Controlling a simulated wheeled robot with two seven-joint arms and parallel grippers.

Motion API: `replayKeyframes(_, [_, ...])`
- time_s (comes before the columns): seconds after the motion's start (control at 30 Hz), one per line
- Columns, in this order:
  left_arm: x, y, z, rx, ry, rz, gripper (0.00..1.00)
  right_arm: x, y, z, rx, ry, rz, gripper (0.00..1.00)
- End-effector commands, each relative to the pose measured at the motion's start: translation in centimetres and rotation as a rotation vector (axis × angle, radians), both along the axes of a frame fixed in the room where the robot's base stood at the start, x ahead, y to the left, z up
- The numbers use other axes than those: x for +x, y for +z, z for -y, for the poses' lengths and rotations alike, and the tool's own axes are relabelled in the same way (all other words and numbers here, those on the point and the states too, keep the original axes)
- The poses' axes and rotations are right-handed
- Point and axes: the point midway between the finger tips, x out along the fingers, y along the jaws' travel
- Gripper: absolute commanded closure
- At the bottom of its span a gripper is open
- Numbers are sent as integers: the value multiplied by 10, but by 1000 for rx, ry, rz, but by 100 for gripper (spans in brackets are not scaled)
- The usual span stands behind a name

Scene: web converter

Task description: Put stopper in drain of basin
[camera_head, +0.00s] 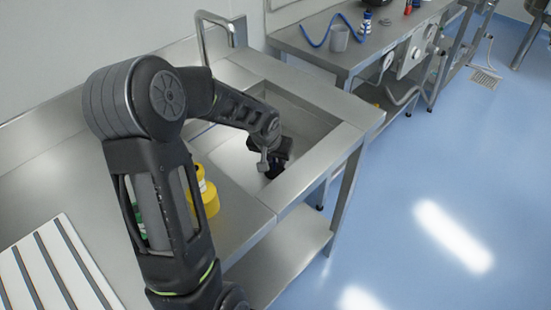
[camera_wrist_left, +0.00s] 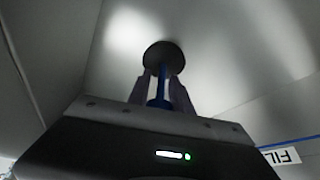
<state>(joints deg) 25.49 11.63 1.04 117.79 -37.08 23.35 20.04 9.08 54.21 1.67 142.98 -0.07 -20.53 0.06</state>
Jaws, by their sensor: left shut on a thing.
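The steel basin (camera_head: 305,118) is set into the bench, and my left arm reaches down into it from the left. My left gripper (camera_head: 270,172) is inside the basin, pointing down. In the left wrist view, the gripper (camera_wrist_left: 163,90) is shut on the blue stem of the stopper (camera_wrist_left: 159,88). A dark round shape (camera_wrist_left: 164,55) shows just beyond the fingertips against the basin floor; I cannot tell whether it is the stopper's disc or the drain. The gripper and its shadow hide the contact. My right gripper is not in view.
A curved faucet (camera_head: 218,22) stands at the basin's back left. A yellow bottle (camera_head: 205,195) stands on the bench close beside my left arm. A striped white panel (camera_head: 55,268) lies at front left. A grey cup (camera_head: 339,38) and blue hose are on the far bench.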

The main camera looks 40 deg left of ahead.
Motion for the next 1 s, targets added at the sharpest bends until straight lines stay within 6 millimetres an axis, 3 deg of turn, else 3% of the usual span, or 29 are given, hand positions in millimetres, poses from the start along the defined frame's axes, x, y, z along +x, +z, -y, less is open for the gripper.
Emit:
replayKeyframes(0.03, [0,-3,0,0,0,0,100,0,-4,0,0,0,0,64])
replayKeyframes(0.07, [0,-3,0,0,0,0,73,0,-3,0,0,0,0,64])
replayKeyframes(0.3, [0,-2,0,0,0,0,54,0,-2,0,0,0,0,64])
replayKeyframes(0.73, [-1,6,0,0,0,1,52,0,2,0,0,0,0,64])
replayKeyframes(1.0, [-17,49,5,3,-1,4,52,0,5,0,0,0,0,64])
